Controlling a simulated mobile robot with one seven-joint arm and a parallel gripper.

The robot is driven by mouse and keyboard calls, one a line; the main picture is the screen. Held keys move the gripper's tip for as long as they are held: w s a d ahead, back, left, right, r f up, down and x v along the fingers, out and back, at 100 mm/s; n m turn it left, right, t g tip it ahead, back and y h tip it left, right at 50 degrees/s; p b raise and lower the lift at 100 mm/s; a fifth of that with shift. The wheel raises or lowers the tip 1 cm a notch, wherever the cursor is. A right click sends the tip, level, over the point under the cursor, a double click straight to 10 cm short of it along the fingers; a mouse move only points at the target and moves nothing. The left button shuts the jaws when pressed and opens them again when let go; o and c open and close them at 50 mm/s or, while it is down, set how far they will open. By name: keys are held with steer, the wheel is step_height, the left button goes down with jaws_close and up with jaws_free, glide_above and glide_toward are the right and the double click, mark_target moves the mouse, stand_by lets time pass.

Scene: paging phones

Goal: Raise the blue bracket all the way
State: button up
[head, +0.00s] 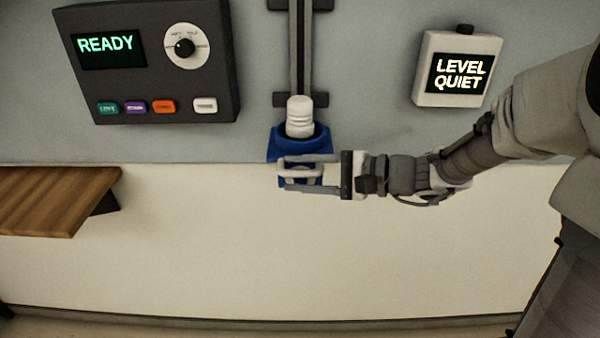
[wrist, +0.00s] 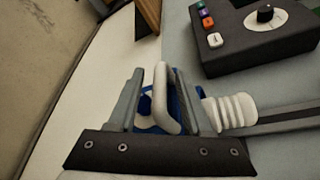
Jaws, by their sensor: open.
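The blue bracket (head: 287,143) is on a vertical dark rail (head: 300,60) on the wall, at the rail's lower end. A white ribbed cylinder (head: 300,118) stands upright in its ring. A pale loop handle (head: 299,172) is on the bracket's front. My gripper (head: 283,174) reaches in from the right, its two open fingers on either side of the handle. In the wrist view, the handle (wrist: 163,98) stands between the fingers, with the blue bracket (wrist: 184,105) partly hidden behind them. Whether the fingers touch the handle is unclear.
A dark control box (head: 150,85) reading READY hangs at the upper left, with a dial and several coloured buttons. A white display (head: 458,70) reading LEVEL QUIET is at the upper right. A wooden shelf (head: 50,200) juts out at the left. The wall below the bracket is clear.

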jaws_close()
stand_by(1.3)
